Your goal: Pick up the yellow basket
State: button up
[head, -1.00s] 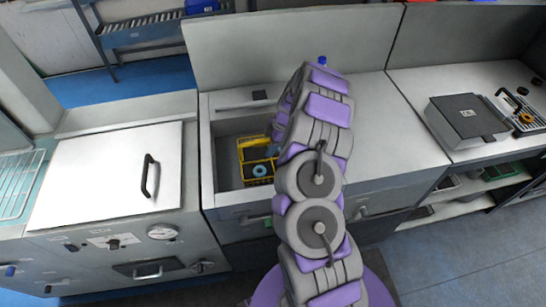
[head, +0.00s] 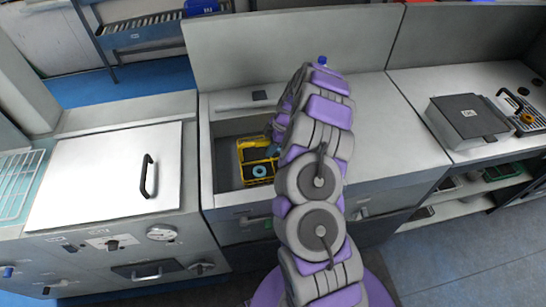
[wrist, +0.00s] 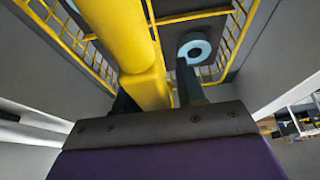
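The yellow basket (head: 257,171) sits inside the open sink-like well of the counter in the head view. It has wire-mesh sides and a dark inside with a light-blue ring (head: 260,171) in it. In the wrist view its thick yellow handle (wrist: 138,48) runs down between the two fingers of my gripper (wrist: 157,92). The fingers are apart, one on each side of the handle, with a small gap showing on the right. The ring (wrist: 194,48) lies beyond the right finger. In the head view my arm hides part of the basket's right side.
Grey well walls (head: 228,170) stand close around the basket. A closed white lid with a black handle (head: 147,176) is to the left. The counter right of my arm (head: 385,130) is clear up to a dark box (head: 468,117).

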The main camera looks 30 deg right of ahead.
grip_shut()
dwell(1.1)
